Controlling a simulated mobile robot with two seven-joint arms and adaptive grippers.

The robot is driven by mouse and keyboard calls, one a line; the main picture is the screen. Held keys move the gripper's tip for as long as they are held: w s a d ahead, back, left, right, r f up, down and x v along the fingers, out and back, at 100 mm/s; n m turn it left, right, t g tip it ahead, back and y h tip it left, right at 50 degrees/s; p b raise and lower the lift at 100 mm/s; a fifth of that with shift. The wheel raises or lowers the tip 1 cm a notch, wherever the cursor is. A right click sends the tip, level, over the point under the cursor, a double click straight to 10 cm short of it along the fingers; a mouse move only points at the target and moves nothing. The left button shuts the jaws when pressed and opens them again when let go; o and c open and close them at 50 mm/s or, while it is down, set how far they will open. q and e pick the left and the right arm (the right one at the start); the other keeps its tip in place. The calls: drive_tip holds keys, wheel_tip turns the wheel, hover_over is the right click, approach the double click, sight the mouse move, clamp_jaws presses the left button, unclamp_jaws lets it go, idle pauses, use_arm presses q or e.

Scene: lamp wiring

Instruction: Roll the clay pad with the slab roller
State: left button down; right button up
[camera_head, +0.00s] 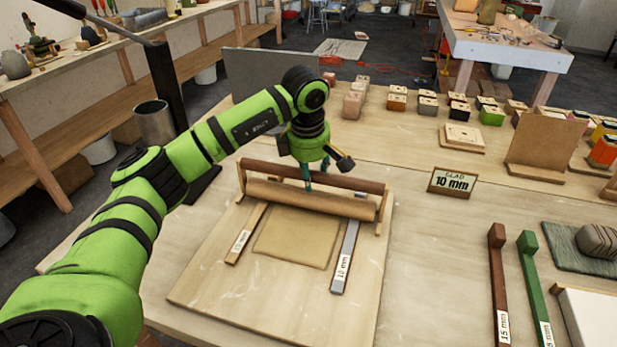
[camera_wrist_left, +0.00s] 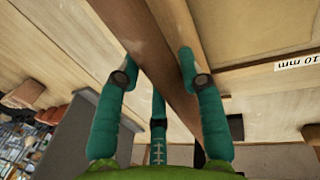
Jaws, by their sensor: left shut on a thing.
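The slab roller has a dark brown handle bar (camera_head: 345,181) and a tan cylinder (camera_head: 335,203) below it, between wooden end pieces. It stands across the far end of the wooden board (camera_head: 210,285). The flat tan clay pad (camera_head: 295,238) lies in front of the cylinder, between a wooden strip (camera_head: 245,235) and a grey strip (camera_head: 345,262) labelled 10 mm. My left gripper (camera_head: 308,180) is shut on the handle bar from above. In the left wrist view its teal fingers (camera_wrist_left: 158,62) straddle the brown bar (camera_wrist_left: 165,90). My right gripper is out of view.
A "SLAB 10 mm" sign (camera_head: 453,183) stands right of the board. A brown strip (camera_head: 499,280) and a green strip (camera_head: 533,285), marked 15 mm, lie further right. Small blocks line the back. A metal can (camera_head: 154,124) stands at the left.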

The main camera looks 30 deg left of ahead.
use_arm(q)
drive_tip(key=shift+w+a+f, duration=0.1)
drive_tip(key=shift+w, duration=0.2)
drive_tip(key=shift+s, duration=0.15)
drive_tip(key=shift+s+d+f+b, duration=0.1)
drive_tip(key=shift+s+d+b, duration=0.15)
drive_tip(key=shift+s, duration=0.85)
drive_tip(key=shift+s+d+b, duration=0.15)
drive_tip(key=shift+s+d, duration=0.15)
drive_tip(key=shift+s, duration=0.75)
drive_tip(key=shift+s+d, duration=0.15)
drive_tip(key=shift+s, duration=0.45)
drive_tip(key=shift+s+d, duration=0.15)
drive_tip(key=shift+s, duration=0.45)
drive_tip(key=shift+s+d+b, duration=0.2)
drive_tip(key=shift+s+b, duration=0.15)
drive_tip(key=shift+s, duration=0.5)
drive_tip(key=shift+s+d+b, duration=0.2)
drive_tip(key=shift+s+b, duration=0.1)
drive_tip(key=shift+s, duration=0.5)
drive_tip(key=shift+s+d+b, duration=0.2)
drive_tip(key=shift+s+b, duration=0.15)
drive_tip(key=shift+s, duration=0.5)
drive_tip(key=shift+s+d, duration=0.25)
drive_tip(key=shift+s, duration=0.6)
drive_tip(key=shift+w, duration=0.1)
